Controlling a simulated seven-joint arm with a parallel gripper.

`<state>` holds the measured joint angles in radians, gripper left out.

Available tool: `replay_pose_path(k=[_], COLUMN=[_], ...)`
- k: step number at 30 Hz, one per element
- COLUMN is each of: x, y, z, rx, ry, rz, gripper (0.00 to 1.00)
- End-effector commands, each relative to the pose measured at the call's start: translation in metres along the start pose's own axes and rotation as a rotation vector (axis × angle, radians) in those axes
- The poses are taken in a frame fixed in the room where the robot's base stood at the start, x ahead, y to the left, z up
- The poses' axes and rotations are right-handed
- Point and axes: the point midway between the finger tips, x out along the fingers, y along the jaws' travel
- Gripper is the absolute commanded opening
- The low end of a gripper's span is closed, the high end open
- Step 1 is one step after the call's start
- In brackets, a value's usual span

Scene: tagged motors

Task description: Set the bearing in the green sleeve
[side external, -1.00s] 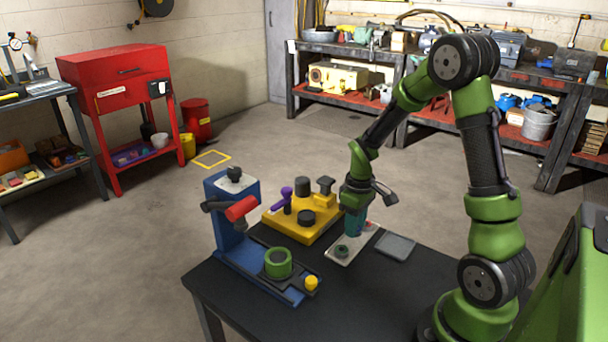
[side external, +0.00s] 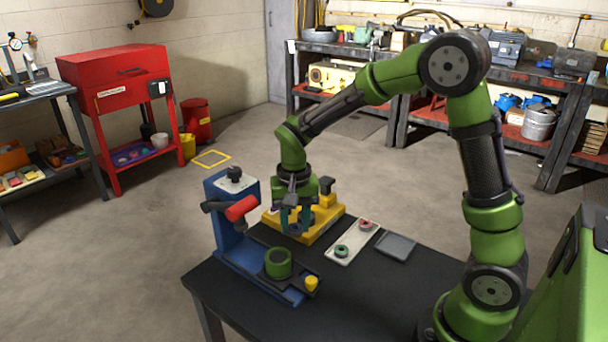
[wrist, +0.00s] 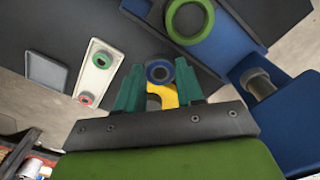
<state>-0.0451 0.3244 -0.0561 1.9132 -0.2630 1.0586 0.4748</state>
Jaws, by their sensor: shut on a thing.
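The green sleeve (side external: 278,263) stands upright on the base of a blue press (side external: 236,225); its open top shows in the wrist view (wrist: 208,12). My gripper (side external: 296,226) is shut on a blue-rimmed bearing (wrist: 159,71), held between the teal fingertips. It hangs over or just in front of the yellow block, behind the sleeve and apart from it. A white tray (side external: 353,244) holds a green-rimmed bearing (side external: 342,251) and a red-rimmed bearing (side external: 366,225). The height of the held bearing above the table is hard to tell.
The yellow block (side external: 324,221) with upright knobs stands close behind my gripper. The press has a red-handled lever (side external: 240,208) and a yellow knob (side external: 311,283) on its base. A grey flat tray (side external: 395,246) lies right of the white tray. The front of the black table is clear.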

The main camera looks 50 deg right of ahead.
Motion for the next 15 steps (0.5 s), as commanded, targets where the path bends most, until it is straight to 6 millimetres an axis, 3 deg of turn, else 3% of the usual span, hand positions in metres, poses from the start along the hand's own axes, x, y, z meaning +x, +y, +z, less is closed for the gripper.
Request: replay_pose_path(k=[1,6,15], x=[-0.006,-0.018,-0.021], y=[-0.012,-0.033,-0.043], z=[0.009,0.027,0.037], rx=[0.05,0.19,0.268], ry=[0.002,0.001,-0.001], rz=[-0.002,-0.001,0.0], gripper=[0.15,0.15,0.15])
